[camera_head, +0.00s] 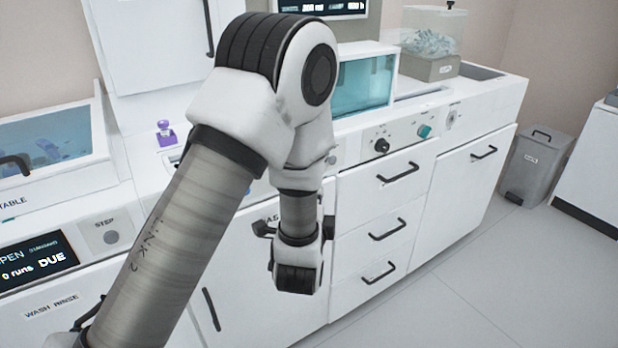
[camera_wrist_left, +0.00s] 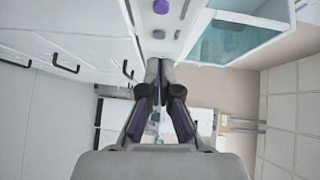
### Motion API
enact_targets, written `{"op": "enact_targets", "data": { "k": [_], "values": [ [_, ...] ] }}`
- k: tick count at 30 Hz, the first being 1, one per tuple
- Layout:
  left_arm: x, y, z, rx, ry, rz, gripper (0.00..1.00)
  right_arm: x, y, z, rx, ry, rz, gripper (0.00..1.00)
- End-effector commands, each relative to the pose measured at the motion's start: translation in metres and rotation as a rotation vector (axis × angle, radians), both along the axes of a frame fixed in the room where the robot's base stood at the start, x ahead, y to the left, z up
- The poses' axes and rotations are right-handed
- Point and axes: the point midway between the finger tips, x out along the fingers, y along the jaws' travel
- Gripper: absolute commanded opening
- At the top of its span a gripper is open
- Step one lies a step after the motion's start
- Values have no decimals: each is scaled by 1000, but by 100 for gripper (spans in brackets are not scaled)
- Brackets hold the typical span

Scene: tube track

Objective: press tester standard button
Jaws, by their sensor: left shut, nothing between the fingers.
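My left arm fills the middle of the head view, its wrist hanging in front of the cabinet fronts; its gripper is hidden there. In the left wrist view my left gripper (camera_wrist_left: 160,64) is shut and empty. In the head view a small purple-topped item (camera_head: 165,134) stands on the counter left of my arm. I cannot tell which button is the tester's standard one. My right gripper is not seen.
A teal-windowed box (camera_head: 364,84) stands behind my arm. The front panel has a black knob (camera_head: 381,146) and a teal knob (camera_head: 424,131). Drawers with protruding dark handles (camera_head: 398,173) lie below. A grey bin (camera_head: 537,165) stands right; the floor (camera_head: 470,290) is clear.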

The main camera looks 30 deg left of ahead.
Motion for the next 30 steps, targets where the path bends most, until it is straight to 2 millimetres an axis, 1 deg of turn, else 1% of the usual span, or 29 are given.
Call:
{"op": "enact_targets", "data": {
  "k": [1, 6, 8, 9, 12, 15, 26, 30],
  "values": [
    [10, 6, 0, -4, -4, 3, 0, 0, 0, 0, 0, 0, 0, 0],
    [44, 22, -3, -3, -3, 2, 0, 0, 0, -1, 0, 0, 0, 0],
    [53, 30, -4, -4, -4, 3, 0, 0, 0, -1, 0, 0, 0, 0],
    [54, 38, -5, -5, -1, 4, 0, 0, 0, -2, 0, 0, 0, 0],
    [59, 52, -6, -4, -1, 3, 0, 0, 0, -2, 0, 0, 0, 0],
    [61, 60, -7, -2, 0, 1, 0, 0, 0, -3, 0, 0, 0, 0],
    [63, 62, -6, 1, 0, -1, 0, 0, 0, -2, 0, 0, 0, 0],
    [67, 74, -2, -2, 2, 2, 0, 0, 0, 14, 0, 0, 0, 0]
  ]
}}
